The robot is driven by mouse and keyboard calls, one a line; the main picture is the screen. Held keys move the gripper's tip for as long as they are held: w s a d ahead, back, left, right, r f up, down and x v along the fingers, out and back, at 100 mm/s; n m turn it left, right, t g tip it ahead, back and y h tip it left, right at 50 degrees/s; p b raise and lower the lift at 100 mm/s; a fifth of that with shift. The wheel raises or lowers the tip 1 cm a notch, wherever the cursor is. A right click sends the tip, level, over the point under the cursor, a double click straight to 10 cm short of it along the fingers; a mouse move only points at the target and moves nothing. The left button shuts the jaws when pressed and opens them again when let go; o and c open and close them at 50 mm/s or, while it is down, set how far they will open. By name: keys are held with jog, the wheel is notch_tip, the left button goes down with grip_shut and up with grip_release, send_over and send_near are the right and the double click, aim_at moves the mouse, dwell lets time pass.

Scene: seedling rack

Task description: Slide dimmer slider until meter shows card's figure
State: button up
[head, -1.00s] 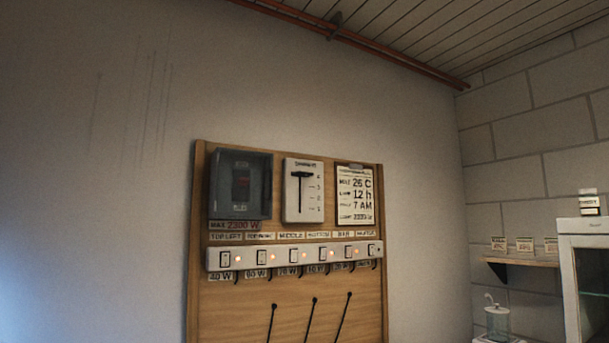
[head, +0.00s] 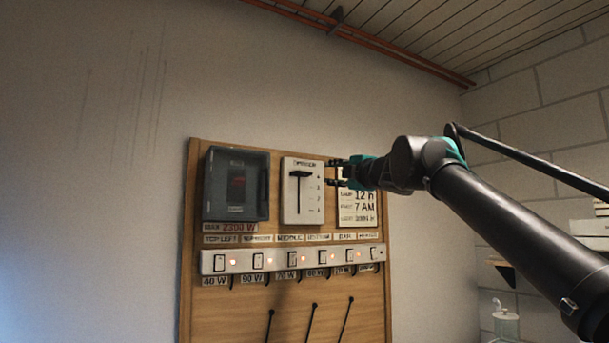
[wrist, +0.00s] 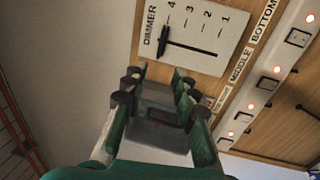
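The white dimmer plate (head: 291,212) is on the wooden board, with a vertical slot and a scale up to 4. Its black slider (head: 300,174) sits at the upper end, near the 4. The wrist view also shows the slider (wrist: 163,40) by the 4. My gripper (head: 333,172) is open and empty, just right of the plate in the head view. Its fingertips (wrist: 159,84) stand apart, with nothing between them. The card (head: 362,217) is right of the plate, its top hidden by my gripper. I cannot make out a readable meter.
A grey box (head: 261,190) with a dark window is left of the plate, above a "MAX 2300 W" label. A white switch strip (head: 243,263) with lit red lamps runs below. A shelf (head: 503,271) is on the right wall.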

jog(key=x, duration=1.7)
jog(key=shift+f, duration=0.15)
grip_shut()
